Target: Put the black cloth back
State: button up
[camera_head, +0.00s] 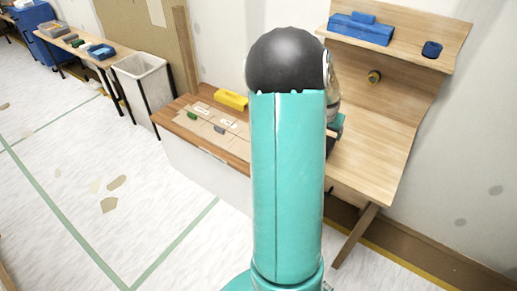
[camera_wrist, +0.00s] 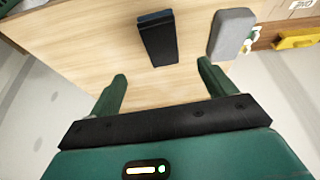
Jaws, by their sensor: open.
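A flat black strip-like item (camera_wrist: 158,42), which looks like the black cloth, lies on the wooden desk (camera_wrist: 85,35) in the wrist view, with a dark blue far end. My gripper (camera_wrist: 162,72) is open and empty. Its two green fingers are apart, and the black item lies just beyond the gap between them, not between the fingertips. In the head view my arm covers most of this spot; a dark patch (camera_head: 331,146) shows at its right edge on the desk (camera_head: 377,140), but I cannot tell if it is the same item.
A grey rounded block (camera_wrist: 232,33) lies right of the black item. A yellow box (camera_head: 231,99) stands on the lower brown bench (camera_head: 172,112) left of the desk. A shelf (camera_head: 400,46) above the desk holds a blue case (camera_head: 361,31) and a dark blue cup (camera_head: 432,49).

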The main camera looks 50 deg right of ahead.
jog(key=w+a+r+n+t+y, duration=0.15)
jog(key=w+a+r, duration=0.25)
jog(key=a, duration=0.5)
jog(key=w+a+r+n+t, duration=0.1)
jog(key=w+a+r+n, duration=0.25)
jog(key=a, duration=0.45)
jog(key=w+a+r+n+t+y, duration=0.1)
jog(key=w+a+r, duration=0.35)
jog(key=a, duration=0.45)
jog(key=s+a+r+n, duration=0.2)
jog(key=s+a+n, duration=0.1)
jog(key=a, duration=0.5)
jog(key=s+a+r+n+y, duration=0.1)
jog(key=s+a+r+n, duration=0.1)
jog(key=a, duration=0.7)
jog(key=s+a+r+n+t+y, duration=0.1)
jog(key=s+a+n, duration=0.3)
jog(key=a, duration=0.5)
jog(key=shift+s+a+r, duration=0.15)
jog(key=shift+s+r, duration=0.75)
jog(key=shift+s, duration=0.25)
